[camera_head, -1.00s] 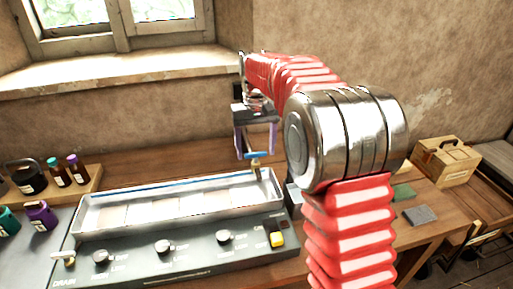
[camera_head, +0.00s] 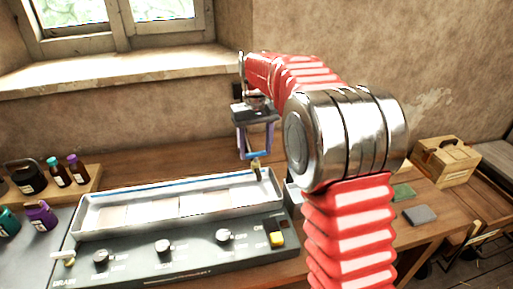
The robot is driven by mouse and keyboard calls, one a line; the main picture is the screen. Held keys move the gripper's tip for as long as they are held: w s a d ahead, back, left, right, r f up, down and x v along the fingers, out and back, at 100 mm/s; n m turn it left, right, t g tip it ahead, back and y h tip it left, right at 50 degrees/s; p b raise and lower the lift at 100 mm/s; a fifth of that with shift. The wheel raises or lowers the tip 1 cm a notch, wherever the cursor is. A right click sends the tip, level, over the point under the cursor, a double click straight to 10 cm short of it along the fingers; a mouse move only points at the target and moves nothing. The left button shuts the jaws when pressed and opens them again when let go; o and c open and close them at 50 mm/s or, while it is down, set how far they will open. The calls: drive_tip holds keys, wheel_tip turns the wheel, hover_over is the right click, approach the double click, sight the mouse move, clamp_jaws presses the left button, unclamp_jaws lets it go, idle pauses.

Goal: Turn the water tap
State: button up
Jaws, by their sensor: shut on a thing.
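The water tap (camera_head: 256,168) is a small brass tap with a blue handle. It stands at the far right end of a long metal tray (camera_head: 274,190). My gripper (camera_head: 256,155) points down over the tap from behind the tray. Its two purple fingers stand left and right of the blue handle and are shut on it. The exact contact is small and hard to see.
A dark panel with several knobs (camera_head: 163,247) and a yellow switch (camera_head: 277,239) fronts the tray. A drain valve (camera_head: 67,257) is at the left. Bottles (camera_head: 77,170) stand on a wooden shelf.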

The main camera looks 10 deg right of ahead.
sight(256, 152)
drive_tip(key=n, duration=0.4)
drive_tip(key=shift+n, duration=2.2)
drive_tip(key=o, duration=1)
drive_tip(key=shift+o, duration=0.2)
wheel_tip(256, 152, up, 14)
drive_tip(key=shift+f, duration=0.15)
